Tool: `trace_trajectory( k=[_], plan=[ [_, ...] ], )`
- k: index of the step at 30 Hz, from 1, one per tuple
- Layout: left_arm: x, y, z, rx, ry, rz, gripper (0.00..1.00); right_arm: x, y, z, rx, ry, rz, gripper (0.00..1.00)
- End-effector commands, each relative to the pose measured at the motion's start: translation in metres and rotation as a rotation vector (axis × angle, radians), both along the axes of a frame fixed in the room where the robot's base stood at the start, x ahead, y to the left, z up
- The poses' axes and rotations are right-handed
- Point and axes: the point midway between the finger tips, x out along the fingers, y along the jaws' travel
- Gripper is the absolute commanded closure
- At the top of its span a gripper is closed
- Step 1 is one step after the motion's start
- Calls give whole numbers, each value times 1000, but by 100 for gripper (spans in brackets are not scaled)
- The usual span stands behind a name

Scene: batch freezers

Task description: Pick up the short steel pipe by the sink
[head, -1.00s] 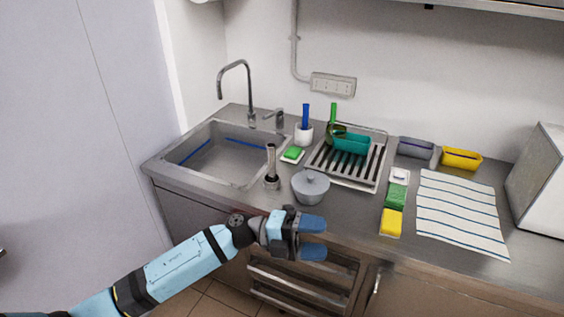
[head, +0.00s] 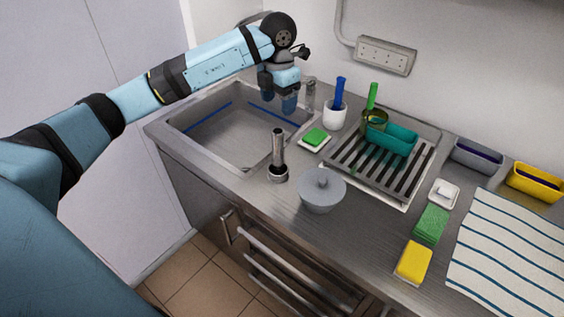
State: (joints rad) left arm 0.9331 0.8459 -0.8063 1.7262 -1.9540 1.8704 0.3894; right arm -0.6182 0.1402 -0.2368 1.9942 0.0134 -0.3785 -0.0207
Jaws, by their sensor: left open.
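The short steel pipe (head: 278,148) stands upright on the counter at the front right corner of the sink (head: 215,143), its lower end at a wider, dark-rimmed round base. My left gripper (head: 278,101) is open and empty, with its blue fingers pointing down. In the picture it is above the pipe, over the back right part of the sink; its exact height is hard to judge. The gripper and arm hide most of the faucet. My right gripper is not in view.
Behind are a green sponge on a dish (head: 315,138), a white cup with a blue brush (head: 335,113) and a drying rack (head: 385,163). Sponges and a striped towel (head: 510,250) lie farther right.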

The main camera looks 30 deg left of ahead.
Motion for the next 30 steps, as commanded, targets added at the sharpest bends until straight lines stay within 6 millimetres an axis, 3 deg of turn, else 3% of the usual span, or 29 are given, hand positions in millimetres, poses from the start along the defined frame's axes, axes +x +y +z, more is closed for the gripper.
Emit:
trace_trajectory(
  k=[3,9,14,24,30],
  plan=[
    [-1,-1,-25,-2,6,-1,31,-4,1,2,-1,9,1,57],
    [-1,-1,-55,-4,3,-2,31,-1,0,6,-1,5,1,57],
    [-1,-1,-64,-4,1,-2,31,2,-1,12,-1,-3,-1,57],
    [-7,-3,-108,-5,2,-2,31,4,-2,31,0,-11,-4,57],
    [-6,-3,-114,-5,0,-3,31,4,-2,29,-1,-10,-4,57]
  ],
)
